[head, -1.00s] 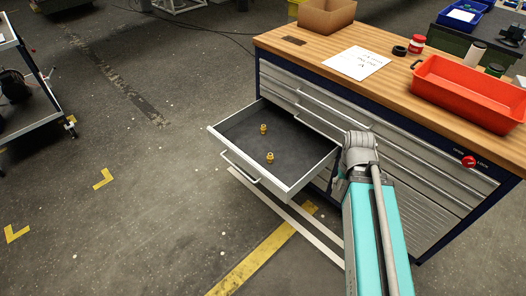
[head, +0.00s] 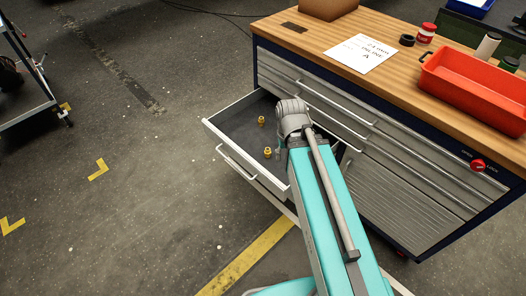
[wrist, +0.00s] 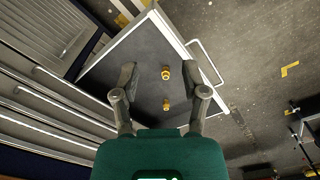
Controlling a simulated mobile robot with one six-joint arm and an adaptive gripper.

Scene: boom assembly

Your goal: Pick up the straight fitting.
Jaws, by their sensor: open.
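Two small brass fittings lie apart on the dark floor of the open drawer (head: 236,128). In the head view one fitting (head: 261,121) is farther back and the other (head: 267,153) is nearer the drawer front. In the wrist view they show as an upper fitting (wrist: 165,72) and a lower fitting (wrist: 166,104). I cannot tell which is the straight fitting. My gripper (wrist: 161,67) is open and empty above the drawer, its fingers to either side of the fittings in the picture. In the head view my arm hides the gripper and the drawer's right part.
The drawer has raised metal walls and a front handle (wrist: 205,62). The cabinet's wooden top (head: 290,45) carries a red tray (head: 475,90), a paper sheet (head: 361,53) and small jars. A cart (head: 40,70) stands at far left. The floor left of the drawer is open.

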